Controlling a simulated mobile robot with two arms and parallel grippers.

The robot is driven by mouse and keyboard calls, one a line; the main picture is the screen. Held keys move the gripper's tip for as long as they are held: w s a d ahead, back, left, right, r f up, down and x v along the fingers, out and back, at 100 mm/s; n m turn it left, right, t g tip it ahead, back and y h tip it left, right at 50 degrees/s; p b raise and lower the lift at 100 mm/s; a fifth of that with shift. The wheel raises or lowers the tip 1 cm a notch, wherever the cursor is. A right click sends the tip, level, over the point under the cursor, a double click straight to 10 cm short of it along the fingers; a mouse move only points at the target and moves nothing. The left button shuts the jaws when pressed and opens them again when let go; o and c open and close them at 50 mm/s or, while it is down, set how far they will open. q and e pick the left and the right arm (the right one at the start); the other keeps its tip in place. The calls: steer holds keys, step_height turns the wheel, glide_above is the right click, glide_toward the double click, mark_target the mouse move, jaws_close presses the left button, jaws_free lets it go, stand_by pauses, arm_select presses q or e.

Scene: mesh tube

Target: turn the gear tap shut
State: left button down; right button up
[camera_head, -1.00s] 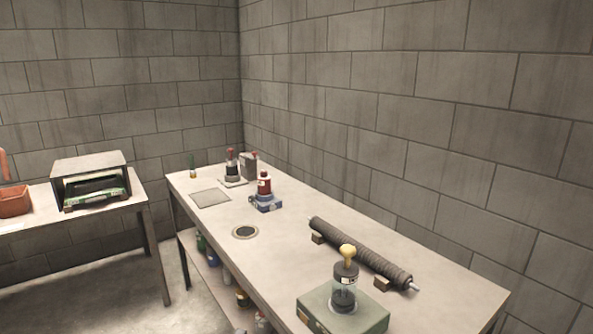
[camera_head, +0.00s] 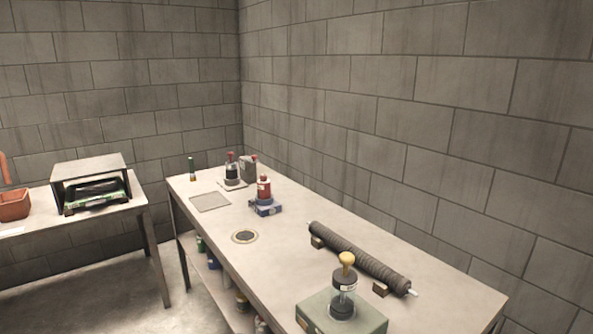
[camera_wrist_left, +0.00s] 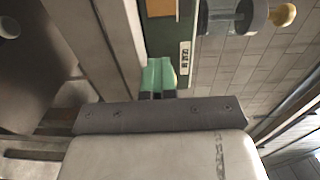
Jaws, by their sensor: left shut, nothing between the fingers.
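A dark green box (camera_head: 343,312) stands at the near end of the bench, with a clear and black cylinder (camera_head: 343,292) and a yellow knob (camera_head: 347,259) on top. In the left wrist view the green box (camera_wrist_left: 206,72) appears sideways, with a white label (camera_wrist_left: 185,57) that seems to read "GEAR". The yellow knob (camera_wrist_left: 283,15) also shows there. My left gripper (camera_wrist_left: 158,72) is shut and empty, its green fingertips close to the label side of the box. A small yellowish part beside the fingertips is mostly hidden; I cannot tell whether they touch it. My right gripper is out of view.
A dark ribbed roller (camera_head: 360,256) lies on wooden blocks beside the box. Red-topped bottles (camera_head: 264,188) and a flat plate (camera_head: 210,202) are farther back on the bench (camera_head: 290,240). A round inset (camera_head: 245,236) lies in the clear middle. A block wall runs along the right.

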arm_select(q)
steer(key=shift+w+d+r, duration=0.15)
steer(key=shift+d+r, duration=0.05)
steer(key=shift+r, duration=0.4)
steer(key=shift+w+d+r, duration=0.1)
steer(key=shift+d+r, duration=0.1)
steer(key=shift+r, duration=0.4)
steer(key=shift+w+a, duration=0.2)
steer(key=shift+a, duration=0.05)
steer(key=shift+s+a+p, duration=0.25)
steer(key=shift+a+p, duration=0.1)
steer(key=shift+a, duration=0.05)
steer(key=v, duration=0.2)
steer(key=f+p+v, duration=0.1)
steer(key=v, duration=0.1)
steer(key=shift+s+a, duration=0.25)
steer(key=shift+a, duration=0.05)
steer(key=shift+f, duration=0.2)
